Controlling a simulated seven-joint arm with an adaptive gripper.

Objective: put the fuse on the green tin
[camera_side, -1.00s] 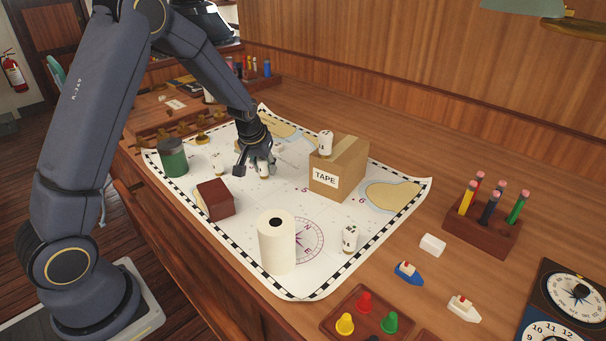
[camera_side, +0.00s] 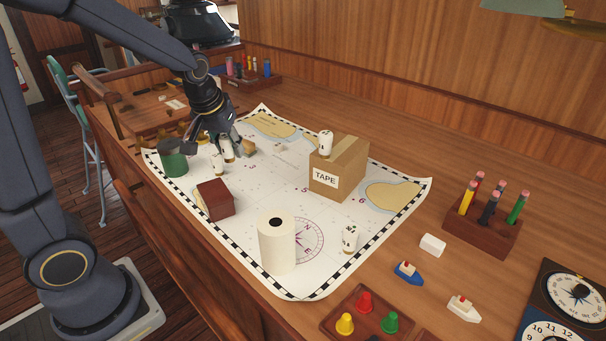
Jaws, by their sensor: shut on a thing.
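The green tin (camera_side: 173,161) stands upright on the left part of the chart, its top bare. My gripper (camera_side: 226,150) is to the right of the tin, shut on a small white fuse (camera_side: 228,152) with a dark top. Whether the fuse is clear of the chart is hard to tell. A second white fuse (camera_side: 217,164) stands just beside it, in front of my gripper. A third (camera_side: 326,143) stands on the tape box (camera_side: 326,176), and another (camera_side: 349,239) stands at the front right of the chart.
A dark red book-like block (camera_side: 215,199) and a white paper roll (camera_side: 277,245) stand on the chart (camera_side: 270,193). A pencil holder (camera_side: 483,228) and toy boats (camera_side: 408,273) lie to the right. The chart's middle is free.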

